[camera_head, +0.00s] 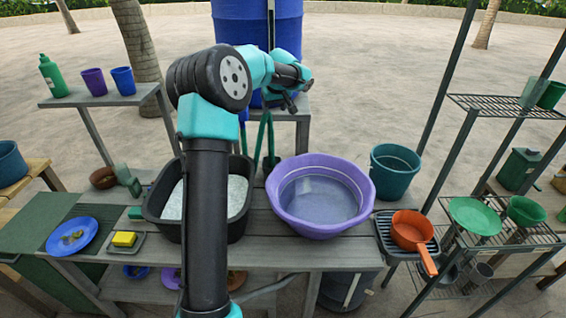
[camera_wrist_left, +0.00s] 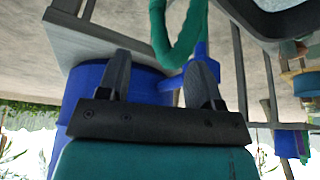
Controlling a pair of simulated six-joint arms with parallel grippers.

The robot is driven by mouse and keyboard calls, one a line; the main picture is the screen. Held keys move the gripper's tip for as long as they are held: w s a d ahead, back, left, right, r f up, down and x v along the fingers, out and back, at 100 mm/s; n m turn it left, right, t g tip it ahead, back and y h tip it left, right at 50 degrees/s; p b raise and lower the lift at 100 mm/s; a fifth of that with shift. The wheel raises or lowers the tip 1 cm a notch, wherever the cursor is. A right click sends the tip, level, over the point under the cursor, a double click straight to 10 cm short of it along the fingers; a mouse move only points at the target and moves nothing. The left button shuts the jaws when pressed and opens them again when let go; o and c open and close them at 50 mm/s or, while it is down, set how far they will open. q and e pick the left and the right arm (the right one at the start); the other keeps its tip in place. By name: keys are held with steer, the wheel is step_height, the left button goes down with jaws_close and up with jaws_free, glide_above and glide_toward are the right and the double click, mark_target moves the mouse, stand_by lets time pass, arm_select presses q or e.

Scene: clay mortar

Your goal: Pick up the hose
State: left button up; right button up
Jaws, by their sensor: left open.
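The green hose (camera_head: 270,138) hangs in a narrow loop in front of the blue barrel (camera_head: 236,22), between the black basin and the purple bowl. In the left wrist view the hose (camera_wrist_left: 183,45) shows as a thick green bend close beyond the fingertips, joined to a blue fitting. My left gripper (camera_head: 291,104) is near the top of the hose, before the barrel. In the left wrist view its two fingers (camera_wrist_left: 162,78) are apart with nothing clamped between them. My left arm hides part of the barrel. My right gripper is not in view.
On the bench are a black basin (camera_head: 153,206), a purple bowl (camera_head: 320,229) of water, a blue plate (camera_head: 72,249) and a yellow sponge (camera_head: 124,239). An orange pan (camera_head: 410,230) and a teal bucket (camera_head: 391,183) are at right. Metal racks stand farther right.

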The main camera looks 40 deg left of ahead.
mark_target(271, 131)
arm_select(q)
steer(key=shift+f, duration=0.1)
steer(key=x, duration=1.1)
steer(key=shift+w+a+f, duration=0.1)
steer(key=shift+f, duration=0.45)
steer(key=shift+a, duration=0.1)
steer(key=shift+w+x, duration=0.2)
steer(key=shift+x, duration=2.35)
steer(key=c, duration=0.9)
